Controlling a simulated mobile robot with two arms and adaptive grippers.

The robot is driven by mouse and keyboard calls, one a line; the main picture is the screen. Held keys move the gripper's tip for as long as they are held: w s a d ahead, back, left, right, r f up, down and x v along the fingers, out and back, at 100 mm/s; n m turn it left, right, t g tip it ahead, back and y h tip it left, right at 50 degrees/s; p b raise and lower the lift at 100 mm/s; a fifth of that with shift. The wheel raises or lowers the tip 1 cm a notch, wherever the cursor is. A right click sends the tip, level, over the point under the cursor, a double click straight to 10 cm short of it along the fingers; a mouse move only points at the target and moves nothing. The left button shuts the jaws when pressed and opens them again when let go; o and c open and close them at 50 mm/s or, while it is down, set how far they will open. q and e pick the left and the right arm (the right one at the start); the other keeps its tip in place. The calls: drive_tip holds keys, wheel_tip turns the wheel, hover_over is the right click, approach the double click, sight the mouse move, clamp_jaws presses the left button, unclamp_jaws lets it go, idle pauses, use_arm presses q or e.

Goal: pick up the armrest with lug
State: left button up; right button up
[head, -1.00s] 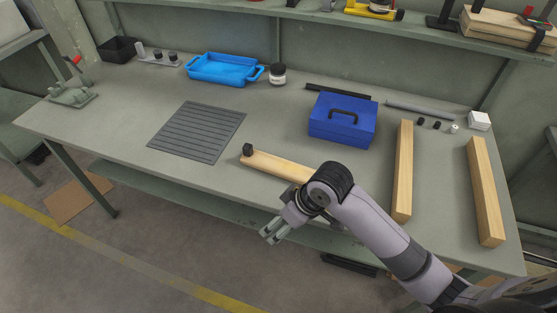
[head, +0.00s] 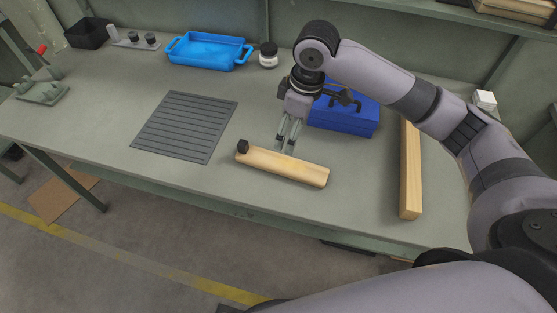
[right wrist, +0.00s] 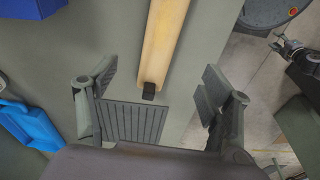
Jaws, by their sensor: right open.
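The armrest with lug is a pale wooden bar (head: 285,168) lying flat near the table's front edge, its black lug (head: 243,146) at the left end. My right gripper (head: 287,149) is over the bar's back side, pointing down, open and empty. In the right wrist view the bar (right wrist: 165,40) runs up the picture between the spread fingers (right wrist: 158,72), its lug (right wrist: 148,91) at the near end. I cannot tell whether the fingertips touch it. My left gripper is not in view.
A blue toolbox (head: 345,118) stands just behind my right gripper. A grey slatted panel (head: 185,126) lies left of the bar. Another wooden bar (head: 410,175) lies to the right. A blue tray (head: 208,52) and a jar (head: 268,56) stand at the back.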

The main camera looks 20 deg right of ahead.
hover_over(281, 162)
drive_tip(key=d, duration=0.1)
drive_tip(key=f, duration=0.7)
drive_tip(key=shift+s+d, duration=0.15)
drive_tip(key=shift+s, duration=0.2)
drive_tip(key=shift+f, duration=0.5)
drive_tip(key=f, duration=0.2)
drive_tip(key=a+f+p, duration=0.1)
drive_tip(key=f, duration=0.1)
drive_tip(key=shift+w+f, duration=0.2)
drive_tip(key=shift+f, duration=0.35)
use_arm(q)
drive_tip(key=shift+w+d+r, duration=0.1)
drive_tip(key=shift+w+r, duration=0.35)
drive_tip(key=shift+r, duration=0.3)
use_arm(e)
drive_tip(key=shift+c, duration=0.5)
drive_tip(key=c, duration=1.3)
drive_tip(key=shift+r, duration=0.1)
